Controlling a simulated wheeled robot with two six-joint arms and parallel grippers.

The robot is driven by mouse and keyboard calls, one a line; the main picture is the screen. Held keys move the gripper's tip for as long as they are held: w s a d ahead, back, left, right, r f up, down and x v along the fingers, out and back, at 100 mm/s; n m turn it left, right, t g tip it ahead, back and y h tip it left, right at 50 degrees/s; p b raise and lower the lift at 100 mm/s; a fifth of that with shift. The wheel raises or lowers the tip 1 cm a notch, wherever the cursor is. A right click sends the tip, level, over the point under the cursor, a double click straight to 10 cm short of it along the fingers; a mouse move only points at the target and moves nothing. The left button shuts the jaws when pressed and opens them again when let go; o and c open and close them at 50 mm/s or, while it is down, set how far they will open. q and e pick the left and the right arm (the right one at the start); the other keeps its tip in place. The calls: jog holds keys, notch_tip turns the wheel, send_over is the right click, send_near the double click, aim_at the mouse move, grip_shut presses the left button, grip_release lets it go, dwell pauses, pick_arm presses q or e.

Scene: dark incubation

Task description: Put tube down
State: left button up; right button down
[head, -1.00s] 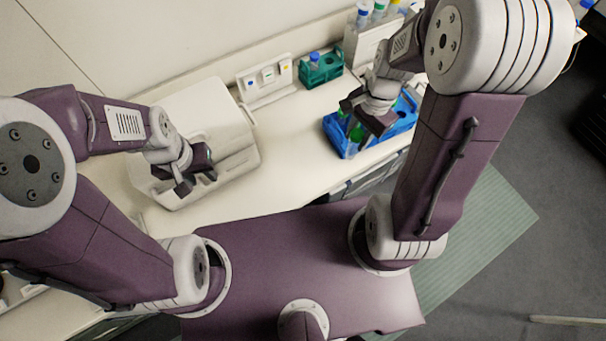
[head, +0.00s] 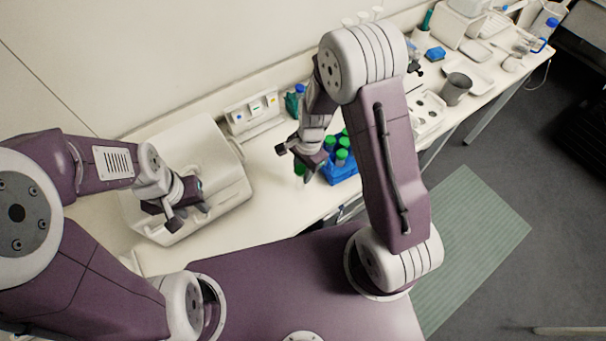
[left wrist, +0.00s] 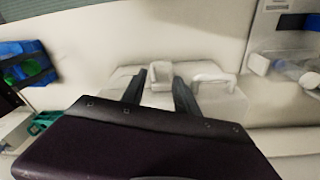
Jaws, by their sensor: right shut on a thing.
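My right gripper (head: 298,160) is shut on a green-capped tube (head: 300,169), held at the left end of the blue rack (head: 346,180). The gripper hides most of this tube, and I cannot tell whether it touches the bench. Several other green-capped tubes (head: 342,156) stand in the blue rack, which also shows at the left edge of the left wrist view (left wrist: 38,78). My left gripper (head: 184,214) is above the white benchtop machine (head: 215,165). Its two fingers (left wrist: 158,95) are apart with nothing between them in the left wrist view.
A white panel with buttons (head: 252,112) stands against the wall. A green rack with a blue-capped bottle (head: 298,92) is behind my right gripper. A grey cup (head: 456,88) and a white tray (head: 428,115) lie further right. Bare bench (head: 262,185) lies between machine and blue rack.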

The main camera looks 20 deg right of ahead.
notch_tip(320, 180, down, 3)
jog(key=shift+r, duration=0.2)
pick_arm(q)
jog(key=shift+w, duration=0.15)
pick_arm(e)
jog(key=shift+w+f, duration=0.15)
pick_arm(q)
jog(key=shift+f, duration=0.1)
pick_arm(e)
jog(key=shift+f, duration=0.15)
jog(key=c, duration=1.1)
grip_release()
jog(key=shift+o, duration=0.2)
